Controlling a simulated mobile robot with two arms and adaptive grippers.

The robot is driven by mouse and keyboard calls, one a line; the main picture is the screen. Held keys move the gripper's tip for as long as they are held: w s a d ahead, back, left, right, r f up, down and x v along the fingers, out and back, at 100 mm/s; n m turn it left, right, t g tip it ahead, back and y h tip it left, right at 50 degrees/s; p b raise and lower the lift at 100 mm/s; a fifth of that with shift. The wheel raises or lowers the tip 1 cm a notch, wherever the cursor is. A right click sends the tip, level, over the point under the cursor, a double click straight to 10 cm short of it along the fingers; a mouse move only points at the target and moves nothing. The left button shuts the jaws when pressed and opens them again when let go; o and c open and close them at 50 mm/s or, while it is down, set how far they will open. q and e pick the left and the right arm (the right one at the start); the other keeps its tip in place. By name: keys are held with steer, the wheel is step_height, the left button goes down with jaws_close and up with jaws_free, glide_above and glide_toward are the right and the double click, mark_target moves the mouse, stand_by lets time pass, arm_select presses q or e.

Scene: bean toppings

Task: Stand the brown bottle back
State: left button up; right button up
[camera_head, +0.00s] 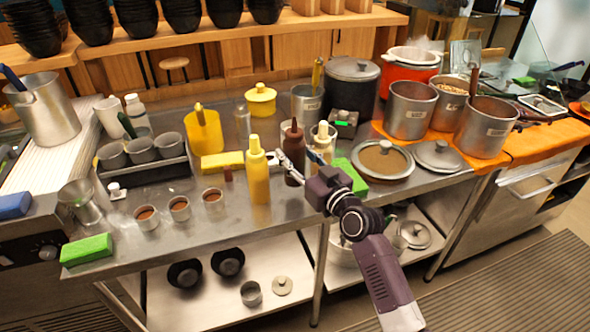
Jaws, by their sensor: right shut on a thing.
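The brown bottle (293,142), a dark squeeze bottle with a pointed tip, is upright at the middle of the steel counter. My right gripper (286,160) reaches in from the lower right and is shut on the brown bottle, covering part of its right side. Whether the bottle's base touches the counter is hard to tell. A yellow squeeze bottle (257,177) stands just left of it. A cream-coloured bottle (322,149) stands just right of it, partly hidden by my gripper. My left gripper is not in view.
Three small cups with brown contents, one of them here (179,208), stand at the front left of the steel counter (235,222). A green sponge (350,176) and a lidded pan (382,160) are to the right. Large pots (409,110) stand on an orange cloth.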

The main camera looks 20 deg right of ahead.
mark_target(295, 167)
steer(key=shift+f+b, duration=0.45)
steer(key=shift+f, duration=1.75)
steer(key=shift+o, duration=1.1)
steer(key=shift+f, duration=0.2)
steer(key=shift+o, duration=0.9)
steer(key=shift+r, duration=0.1)
